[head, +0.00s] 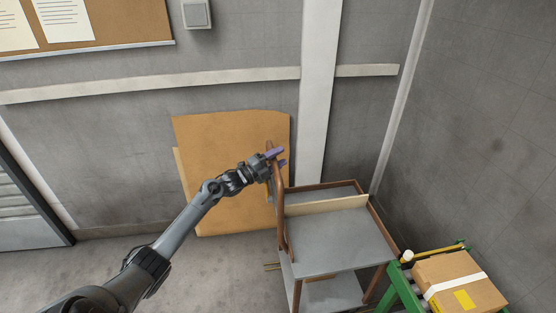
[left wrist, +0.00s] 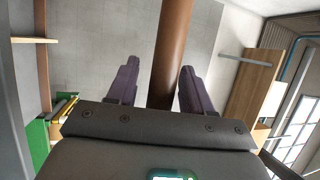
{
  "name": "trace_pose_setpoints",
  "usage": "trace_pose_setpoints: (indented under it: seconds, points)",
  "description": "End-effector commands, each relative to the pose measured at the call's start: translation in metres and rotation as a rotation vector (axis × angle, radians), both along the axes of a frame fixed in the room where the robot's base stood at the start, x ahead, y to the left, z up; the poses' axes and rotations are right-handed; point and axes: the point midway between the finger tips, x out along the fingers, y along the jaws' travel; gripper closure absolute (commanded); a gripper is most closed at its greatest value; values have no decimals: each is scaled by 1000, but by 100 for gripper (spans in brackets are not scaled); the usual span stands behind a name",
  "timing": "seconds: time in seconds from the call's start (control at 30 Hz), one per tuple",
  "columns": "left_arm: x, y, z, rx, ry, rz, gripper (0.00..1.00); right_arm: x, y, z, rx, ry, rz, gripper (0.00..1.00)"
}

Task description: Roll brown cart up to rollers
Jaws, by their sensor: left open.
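The brown cart (head: 335,240) stands right of centre in the head view, with a brown frame, grey shelves and an upright brown handle at its left end. My left gripper (head: 280,157) is at the top of that handle. In the left wrist view the brown handle bar (left wrist: 172,50) passes between the two purple fingers of my left gripper (left wrist: 157,88), which are open with gaps on both sides. The green roller stand (head: 400,284) is at the lower right, close to the cart's right end. My right gripper is not in view.
A taped cardboard box (head: 458,283) sits on the green roller stand. A large brown board (head: 225,170) leans on the wall behind my left arm. Grey walls close the back and right. Open floor (head: 215,275) lies left of the cart.

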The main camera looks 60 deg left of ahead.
Motion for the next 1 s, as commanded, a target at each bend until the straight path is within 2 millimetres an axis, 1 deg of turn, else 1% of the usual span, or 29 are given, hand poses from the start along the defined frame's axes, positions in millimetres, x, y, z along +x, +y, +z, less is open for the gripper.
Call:
trace_pose_setpoints:
  seconds: [0.27, 0.5, 0.6, 0.87, 1.0]
  points:
    - [1, 0, 0, 0, 1, 0, 49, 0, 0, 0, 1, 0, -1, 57]
    - [0, 0, 0, 0, 1, 0, 86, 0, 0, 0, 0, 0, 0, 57]
    - [0, 0, 0, 0, 0, 0, 100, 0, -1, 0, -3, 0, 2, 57]
    - [1, 0, 0, 0, 0, 0, 100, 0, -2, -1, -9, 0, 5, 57]
    - [4, -2, -1, 0, 0, 1, 100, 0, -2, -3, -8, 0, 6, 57]
